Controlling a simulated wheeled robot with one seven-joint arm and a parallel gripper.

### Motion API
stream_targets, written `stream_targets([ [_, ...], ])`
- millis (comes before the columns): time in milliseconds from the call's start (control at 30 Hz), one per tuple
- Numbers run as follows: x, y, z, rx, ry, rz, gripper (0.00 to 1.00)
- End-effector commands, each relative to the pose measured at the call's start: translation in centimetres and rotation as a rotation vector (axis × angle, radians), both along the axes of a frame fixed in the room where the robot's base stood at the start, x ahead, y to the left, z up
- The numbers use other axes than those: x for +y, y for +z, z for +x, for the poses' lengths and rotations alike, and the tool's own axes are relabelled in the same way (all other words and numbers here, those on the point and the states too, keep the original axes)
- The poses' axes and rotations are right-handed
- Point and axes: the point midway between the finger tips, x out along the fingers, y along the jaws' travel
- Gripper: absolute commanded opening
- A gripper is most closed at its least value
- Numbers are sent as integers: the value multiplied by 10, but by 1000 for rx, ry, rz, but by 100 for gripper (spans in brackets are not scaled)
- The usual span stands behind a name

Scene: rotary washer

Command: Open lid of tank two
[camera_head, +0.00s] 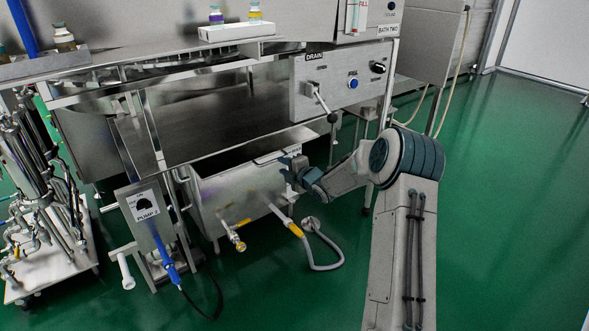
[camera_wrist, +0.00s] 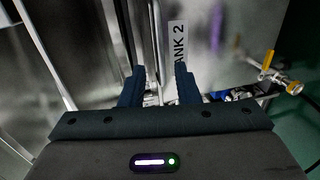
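Tank two (camera_head: 235,195) is a stainless steel box low under the bench in the head view. Its label, partly covered by a finger and reading "ANK 2", shows in the wrist view (camera_wrist: 177,45). The lid (camera_head: 265,150) looks like a flat metal top lying level on the tank. My gripper (camera_head: 287,166) is at the right end of the tank, close to its top edge. In the wrist view my gripper's two fingers (camera_wrist: 160,82) are apart. Metal edges run up between and beyond the fingers. I cannot tell whether the fingers touch the lid.
The bench with the drain panel (camera_head: 343,80) overhangs the tank. Yellow-handled valves (camera_head: 296,230) and a hose (camera_head: 325,267) stick out at the tank's front. The Pump 2 box (camera_head: 147,215) stands at left. Green floor is free at right.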

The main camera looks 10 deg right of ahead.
Motion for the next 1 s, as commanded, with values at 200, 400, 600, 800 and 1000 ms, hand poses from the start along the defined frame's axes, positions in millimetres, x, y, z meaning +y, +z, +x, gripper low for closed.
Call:
stream_targets([
  [200, -15, 10, -36, 1, -1, -2, 29],
  [400, -20, 13, -52, 0, 2, -1, 29],
  [600, -22, 12, -55, 0, 2, -1, 29],
  [800, -21, 14, -55, 2, 1, -1, 29],
  [1000, -18, 51, -61, 84, -49, 14, 29],
])
